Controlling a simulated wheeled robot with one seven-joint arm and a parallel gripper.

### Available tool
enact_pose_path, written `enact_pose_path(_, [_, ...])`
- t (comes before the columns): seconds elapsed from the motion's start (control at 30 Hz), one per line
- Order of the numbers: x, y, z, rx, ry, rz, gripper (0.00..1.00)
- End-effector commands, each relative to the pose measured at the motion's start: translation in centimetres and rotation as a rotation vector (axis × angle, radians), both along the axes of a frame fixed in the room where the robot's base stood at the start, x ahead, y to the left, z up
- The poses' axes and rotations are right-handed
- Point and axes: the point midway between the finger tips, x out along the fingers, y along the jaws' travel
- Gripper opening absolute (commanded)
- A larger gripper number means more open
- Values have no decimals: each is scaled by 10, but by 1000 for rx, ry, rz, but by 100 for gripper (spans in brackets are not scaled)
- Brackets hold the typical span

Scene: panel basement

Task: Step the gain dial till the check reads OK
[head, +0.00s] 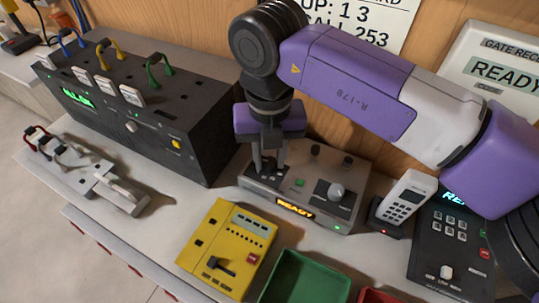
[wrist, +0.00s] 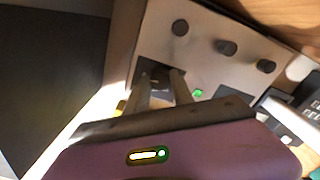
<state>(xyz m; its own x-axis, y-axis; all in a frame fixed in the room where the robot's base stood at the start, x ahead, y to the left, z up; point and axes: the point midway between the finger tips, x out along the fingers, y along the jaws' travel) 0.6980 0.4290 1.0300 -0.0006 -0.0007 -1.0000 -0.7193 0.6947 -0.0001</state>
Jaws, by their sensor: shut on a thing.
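My gripper (head: 268,166) points down over the console's left end. Its fingers are closed around a small dark control (wrist: 160,76) on a dark plate, seen between the fingertips in the wrist view. The fingers hide most of this control, and I cannot read a label on it. No OK reading shows. I cannot tell which control is the gain dial.
A black unit (head: 150,115) with looped cables stands at left. A yellow box (head: 228,245) and green tray (head: 296,277) lie in front of the console. A handset (head: 407,200) and dark keypad unit (head: 447,245) stand at right, close to the console. A pale fixture (head: 112,190) lies front left.

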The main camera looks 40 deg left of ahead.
Motion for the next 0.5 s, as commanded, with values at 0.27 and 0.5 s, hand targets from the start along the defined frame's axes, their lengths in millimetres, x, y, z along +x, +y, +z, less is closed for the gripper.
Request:
enact_pose_path(0.27, [1, 1, 1, 4, -2, -1, 0])
enact_pose_path(0.5, [0, 1, 1, 3, -1, 0, 50])
